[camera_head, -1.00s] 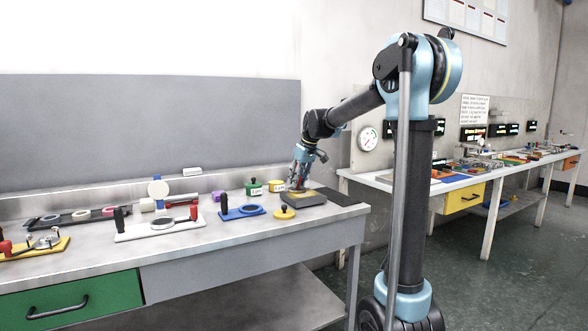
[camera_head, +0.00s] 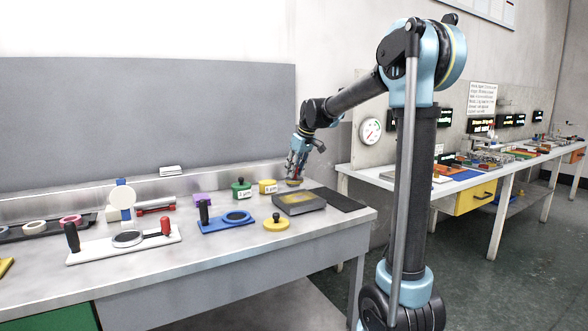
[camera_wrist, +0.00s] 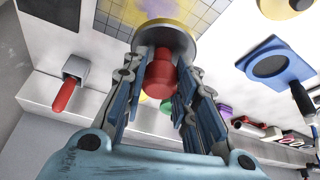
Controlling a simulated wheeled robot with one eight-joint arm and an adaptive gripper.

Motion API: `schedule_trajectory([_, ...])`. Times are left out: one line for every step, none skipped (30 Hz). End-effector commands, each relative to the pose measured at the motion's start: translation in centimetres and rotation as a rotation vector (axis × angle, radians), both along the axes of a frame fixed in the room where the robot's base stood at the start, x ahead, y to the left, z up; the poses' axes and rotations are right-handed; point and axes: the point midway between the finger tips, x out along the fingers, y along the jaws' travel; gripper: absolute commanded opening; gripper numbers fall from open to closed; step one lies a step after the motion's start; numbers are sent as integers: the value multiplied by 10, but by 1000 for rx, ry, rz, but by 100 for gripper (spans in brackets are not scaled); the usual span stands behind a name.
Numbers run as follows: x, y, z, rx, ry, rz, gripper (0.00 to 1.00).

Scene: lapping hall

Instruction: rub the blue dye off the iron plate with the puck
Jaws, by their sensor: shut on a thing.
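My gripper (camera_head: 296,170) is shut on the puck, a grey disc (camera_wrist: 165,38) with a red knob (camera_wrist: 158,76) between the fingers in the wrist view. The iron plate (camera_head: 306,208) is a dark grey block near the bench's right end, with a yellowish patch on top. In the wrist view the plate (camera_wrist: 112,22) shows a grid of lines, with yellow and pale violet-blue smears partly hidden by the puck. The puck is at the plate's back edge in the head view; I cannot tell whether it touches.
A yellow knobbed disc (camera_head: 276,222) stands in front of the plate, and a blue fixture (camera_head: 228,224) to its left. Green (camera_head: 241,188) and yellow (camera_head: 267,186) containers stand behind. A dark mat (camera_head: 338,200) lies right. A red-handled tool (camera_wrist: 66,92) shows in the wrist view.

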Motion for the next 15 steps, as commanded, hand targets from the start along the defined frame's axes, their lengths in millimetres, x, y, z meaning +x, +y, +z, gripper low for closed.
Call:
schedule_trajectory([0,1,-4,0,0,1,7])
schedule_trajectory([0,1,-6,0,0,1,7])
schedule_trajectory([0,2,-9,0,0,2,7])
schedule_trajectory([0,2,-12,0,0,2,7])
schedule_trajectory([0,2,-15,0,0,2,7])
schedule_trajectory([-1,2,-18,0,0,2,7])
schedule_trajectory([0,2,-21,0,0,2,7])
schedule_trajectory([0,2,-24,0,0,3,7])
schedule_trajectory([0,2,-27,0,0,3,7])
schedule_trajectory([0,2,-30,0,0,3,7])
schedule_trajectory([0,2,-33,0,0,3,7])
schedule_trajectory([0,2,-36,0,0,3,7])
schedule_trajectory([-1,2,-39,0,0,3,7])
schedule_trajectory([-1,2,-42,0,0,3,7])
schedule_trajectory([-1,2,-45,0,0,3,7])
